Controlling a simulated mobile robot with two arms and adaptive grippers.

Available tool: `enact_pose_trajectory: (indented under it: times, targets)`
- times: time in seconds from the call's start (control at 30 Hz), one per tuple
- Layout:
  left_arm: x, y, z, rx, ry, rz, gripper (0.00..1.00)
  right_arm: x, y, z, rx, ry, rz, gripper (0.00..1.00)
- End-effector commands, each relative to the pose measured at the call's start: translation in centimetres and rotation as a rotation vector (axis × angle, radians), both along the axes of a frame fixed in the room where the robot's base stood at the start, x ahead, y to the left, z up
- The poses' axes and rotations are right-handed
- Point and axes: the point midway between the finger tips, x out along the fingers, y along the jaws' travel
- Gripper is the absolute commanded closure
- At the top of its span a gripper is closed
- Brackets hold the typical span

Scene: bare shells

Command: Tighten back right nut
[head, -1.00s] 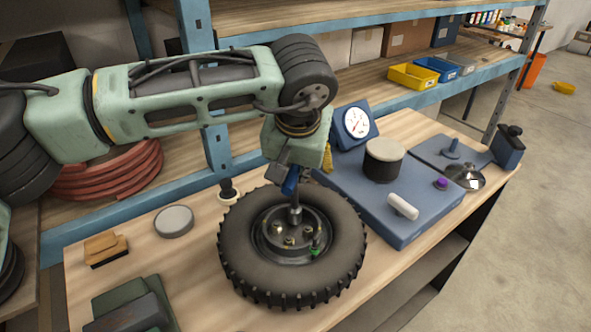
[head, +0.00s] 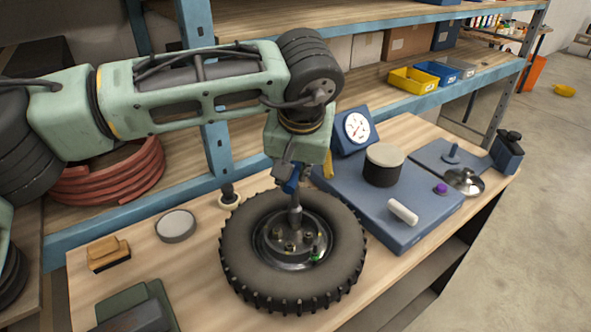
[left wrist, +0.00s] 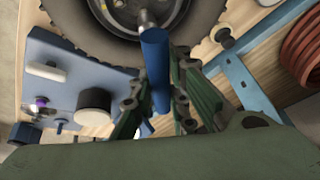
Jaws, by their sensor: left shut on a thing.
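A black knobbly tyre (head: 243,262) lies flat on the wooden bench, with a dark metal hub (head: 268,258) at its centre. Several nuts show on the hub, including brassy ones (head: 290,247) and one with green on it (head: 315,254). My left gripper (head: 291,180) is above the back of the hub, shut on the blue handle of a nut driver. The driver's metal shaft (head: 295,217) points down to the back part of the hub; its tip hides what is under it. The left wrist view shows the blue handle (left wrist: 155,65) between the green fingers. My right gripper is out of view.
A blue board (head: 345,200) with a dial gauge (head: 357,127), a black cylinder (head: 382,170) and a white handle (head: 402,212) is close right of the tyre. A round tin (head: 176,226) and a wooden block (head: 108,255) are at left. A blue shelf post (head: 217,150) stands behind.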

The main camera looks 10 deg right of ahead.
Motion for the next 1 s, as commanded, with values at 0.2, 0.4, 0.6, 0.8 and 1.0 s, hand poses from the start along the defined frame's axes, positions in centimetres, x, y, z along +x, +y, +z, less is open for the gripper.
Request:
enact_pose_trajectory:
  times: [0.2, 0.4, 0.6, 0.8, 1.0]
  targets:
    - [0.0, -0.1, 1.4, -0.002, -0.001, -0.001, 1.0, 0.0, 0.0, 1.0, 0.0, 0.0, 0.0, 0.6]
    - [0.0, -0.1, 2.4, -0.002, -0.001, -0.001, 1.0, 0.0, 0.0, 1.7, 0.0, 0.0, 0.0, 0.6]
    - [0.0, -0.1, 3.2, -0.002, -0.001, -0.001, 1.0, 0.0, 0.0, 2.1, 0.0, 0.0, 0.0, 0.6]
    - [0.0, -0.1, 3.1, -0.002, -0.001, -0.001, 1.0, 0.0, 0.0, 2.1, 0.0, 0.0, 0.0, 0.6]
    - [0.1, 0.0, 3.3, -0.004, 0.002, -0.01, 1.0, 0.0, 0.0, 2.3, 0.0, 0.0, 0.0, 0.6]
